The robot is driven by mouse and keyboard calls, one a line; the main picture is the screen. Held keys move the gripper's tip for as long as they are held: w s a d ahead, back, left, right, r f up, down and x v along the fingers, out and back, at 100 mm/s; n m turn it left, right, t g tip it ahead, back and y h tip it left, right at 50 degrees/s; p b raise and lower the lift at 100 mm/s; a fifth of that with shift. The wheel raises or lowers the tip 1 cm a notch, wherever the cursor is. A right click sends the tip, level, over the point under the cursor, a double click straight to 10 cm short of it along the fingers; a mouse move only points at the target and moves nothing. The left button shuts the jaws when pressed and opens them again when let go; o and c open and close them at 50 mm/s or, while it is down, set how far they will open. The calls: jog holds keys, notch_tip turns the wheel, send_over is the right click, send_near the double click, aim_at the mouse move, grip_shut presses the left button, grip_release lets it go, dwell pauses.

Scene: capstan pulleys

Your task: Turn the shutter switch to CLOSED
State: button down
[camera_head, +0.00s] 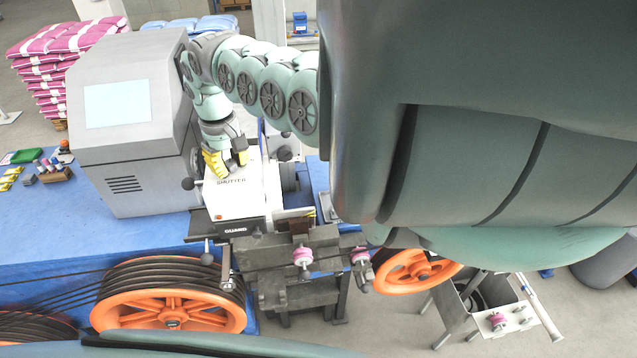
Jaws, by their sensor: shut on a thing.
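My gripper (226,163) is at the end of the arm that reaches across the top of the view and bends down at the grey machine. Its yellow fingers are over the white panel (236,205) marked SHUTTER, at its upper edge. The fingers are shut on the shutter switch there. The fingers and wrist hide the switch, so its position cannot be told. No CLOSED marking can be read from here.
The grey cabinet (128,120) with a pale screen stands left of the panel. A GUARD box (238,228) and a dark metal frame (290,262) are in front. Orange pulleys (170,310) carry dark cable. Small items lie on the blue table (60,225).

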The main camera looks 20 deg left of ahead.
jog(key=n+b, duration=0.1)
jog(key=b, duration=0.3)
jog(key=f+n+b, duration=0.1)
jog(key=n+b, duration=0.1)
jog(key=b, duration=0.2)
jog(key=shift+d+f, duration=0.15)
jog(key=shift+f, duration=0.1)
jog(key=n+b, duration=0.1)
jog(key=b, duration=0.2)
jog(key=shift+n+b, duration=0.4)
jog(key=n+b, duration=0.1)
jog(key=b, duration=0.1)
jog(key=n+b, duration=0.2)
jog(key=b, duration=0.1)
jog(key=shift+r, duration=0.4)
jog(key=shift+w+r+n+b, duration=0.1)
jog(key=shift+n+b, duration=0.4)
jog(key=shift+n, duration=0.2)
jog(key=shift+r, duration=0.1)
jog(key=shift+d, duration=0.1)
jog(key=c, duration=1.1)
grip_release()
jog(key=shift+w, duration=0.1)
jog(key=o, duration=0.4)
